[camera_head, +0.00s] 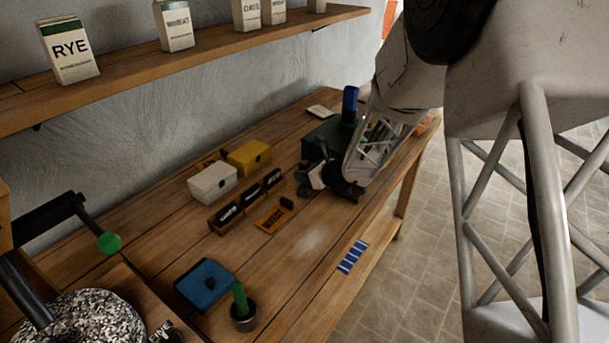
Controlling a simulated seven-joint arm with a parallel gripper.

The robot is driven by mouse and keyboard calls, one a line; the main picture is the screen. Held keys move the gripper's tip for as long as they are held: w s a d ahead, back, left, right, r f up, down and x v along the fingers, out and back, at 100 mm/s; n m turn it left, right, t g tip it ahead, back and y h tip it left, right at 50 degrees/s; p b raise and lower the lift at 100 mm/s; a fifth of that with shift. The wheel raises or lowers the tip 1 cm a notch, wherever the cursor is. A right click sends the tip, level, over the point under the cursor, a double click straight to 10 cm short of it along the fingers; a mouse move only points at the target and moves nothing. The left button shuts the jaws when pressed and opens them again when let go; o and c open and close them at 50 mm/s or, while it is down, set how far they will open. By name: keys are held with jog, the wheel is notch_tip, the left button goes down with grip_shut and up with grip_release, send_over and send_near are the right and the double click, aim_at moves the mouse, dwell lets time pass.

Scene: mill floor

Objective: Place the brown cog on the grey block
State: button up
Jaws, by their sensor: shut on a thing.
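My gripper (322,180) is low over the far part of the wooden workbench (330,235), in front of a dark green box. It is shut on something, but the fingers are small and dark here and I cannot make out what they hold. I cannot pick out the brown cog clearly; it may be hidden at the gripper. I cannot pick out a grey block with certainty either. My arm covers part of the bench around the gripper.
Left of the gripper are a white box (213,184), a yellow box (249,157), a rack with dark labelled pieces (228,214) and an orange board (272,219). Nearer are a blue box (205,287), a green-handled tool (241,301) and a blue striped card (352,257).

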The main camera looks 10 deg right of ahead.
jog(key=shift+f, duration=0.25)
jog(key=shift+f, duration=0.15)
jog(key=o, duration=0.9)
jog(key=shift+r, duration=0.2)
jog(key=shift+v, duration=6)
jog(key=shift+f, duration=0.15)
